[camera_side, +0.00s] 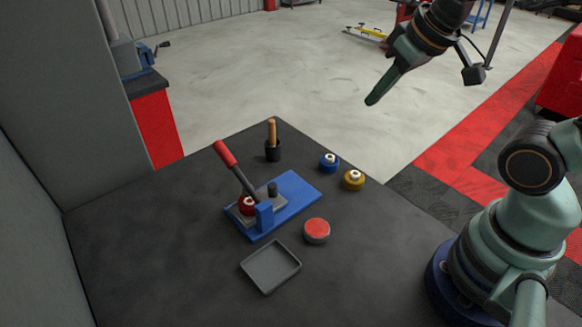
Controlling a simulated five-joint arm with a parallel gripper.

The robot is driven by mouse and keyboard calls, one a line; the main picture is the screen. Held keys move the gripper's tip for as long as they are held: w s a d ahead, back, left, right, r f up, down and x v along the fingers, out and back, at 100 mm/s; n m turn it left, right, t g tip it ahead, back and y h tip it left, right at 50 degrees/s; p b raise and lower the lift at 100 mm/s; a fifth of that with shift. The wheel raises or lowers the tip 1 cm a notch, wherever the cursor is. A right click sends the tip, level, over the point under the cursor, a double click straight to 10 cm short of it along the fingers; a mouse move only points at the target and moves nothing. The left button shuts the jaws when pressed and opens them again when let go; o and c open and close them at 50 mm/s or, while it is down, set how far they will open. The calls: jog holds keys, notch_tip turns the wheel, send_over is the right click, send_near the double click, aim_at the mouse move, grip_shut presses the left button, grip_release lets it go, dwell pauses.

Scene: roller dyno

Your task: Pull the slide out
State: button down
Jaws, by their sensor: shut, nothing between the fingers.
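A press-like fixture stands on the dark table, with a blue base (298,190) and a lever with a red handle (226,153) leaning up to the left. A grey slide plate (271,201) lies on the base, behind a blue upright block (264,215). A red round piece (247,205) sits at the plate's left end, partly hidden by the lever. My gripper (372,99) is shut and empty, high in the air at the upper right, well apart from the fixture.
A blue round piece (329,162), a yellow one (354,179) and a red-topped tin (316,231) stand right of the fixture. A grey tray (270,267) lies in front. A black cup (272,151) with a wooden handle stands behind. The table's left side is clear.

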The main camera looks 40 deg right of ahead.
dwell(0.3)
jog(key=c, duration=1.1)
grip_release()
jog(key=shift+o, duration=0.6)
jog(key=shift+w+a, duration=0.15)
jog(key=shift+w, duration=0.1)
jog(key=g, duration=0.6)
send_over(272, 185)
notch_tip(272, 185, down, 10)
notch_tip(272, 185, down, 11)
grip_shut()
